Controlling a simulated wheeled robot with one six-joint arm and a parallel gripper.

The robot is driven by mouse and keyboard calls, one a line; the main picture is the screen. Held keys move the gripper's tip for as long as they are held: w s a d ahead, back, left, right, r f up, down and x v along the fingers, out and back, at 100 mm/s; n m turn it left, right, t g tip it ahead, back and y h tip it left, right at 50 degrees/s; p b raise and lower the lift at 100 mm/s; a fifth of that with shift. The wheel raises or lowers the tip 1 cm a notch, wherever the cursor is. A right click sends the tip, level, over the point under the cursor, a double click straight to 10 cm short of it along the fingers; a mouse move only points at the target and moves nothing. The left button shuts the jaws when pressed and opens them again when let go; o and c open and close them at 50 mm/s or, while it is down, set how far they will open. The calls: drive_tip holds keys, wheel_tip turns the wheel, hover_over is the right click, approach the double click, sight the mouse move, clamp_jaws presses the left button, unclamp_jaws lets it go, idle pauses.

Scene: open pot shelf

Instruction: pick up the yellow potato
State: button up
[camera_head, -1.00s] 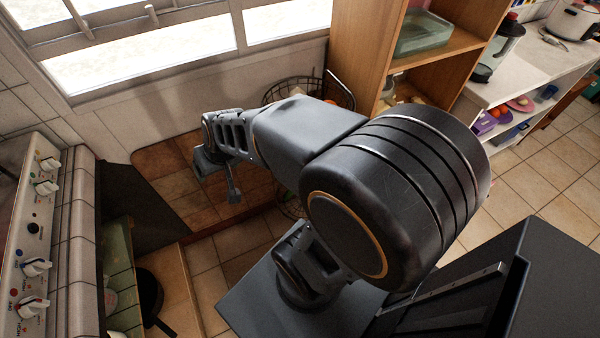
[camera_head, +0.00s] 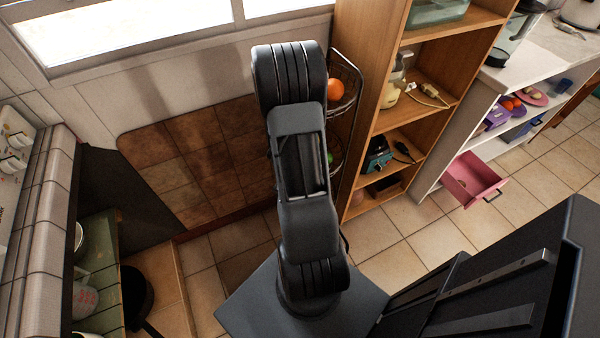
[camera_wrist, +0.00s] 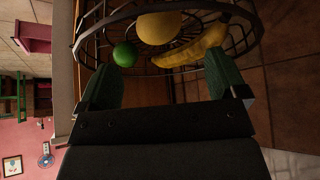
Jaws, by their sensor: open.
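In the wrist view, a rounded yellow thing that looks like the yellow potato (camera_wrist: 158,27) lies in a wire basket (camera_wrist: 88,48). A yellow banana (camera_wrist: 188,52) lies beside it on the right, and a green round fruit (camera_wrist: 125,54) is at its lower left. My gripper (camera_wrist: 162,76) is open, with its two green fingers apart and nothing between them. The fingertips are at the near side of the basket, short of the potato. In the head view my own arm hides the gripper and the potato.
In the head view, an orange (camera_head: 335,90) sits in the upper basket of the wire rack (camera_head: 352,103). A wooden shelf (camera_head: 360,110) stands close on its right. The brown tiled surface (camera_head: 190,150) at the left is clear.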

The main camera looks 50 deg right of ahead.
drive_tip(key=shift+b+x, duration=0.3)
drive_tip(key=shift+x, duration=0.85)
drive_tip(key=shift+b+x, duration=1.35)
drive_tip(key=shift+x, duration=1.3)
drive_tip(key=shift+s+a, duration=0.15)
drive_tip(key=shift+c, duration=0.4)
drive_tip(key=c, duration=0.9)
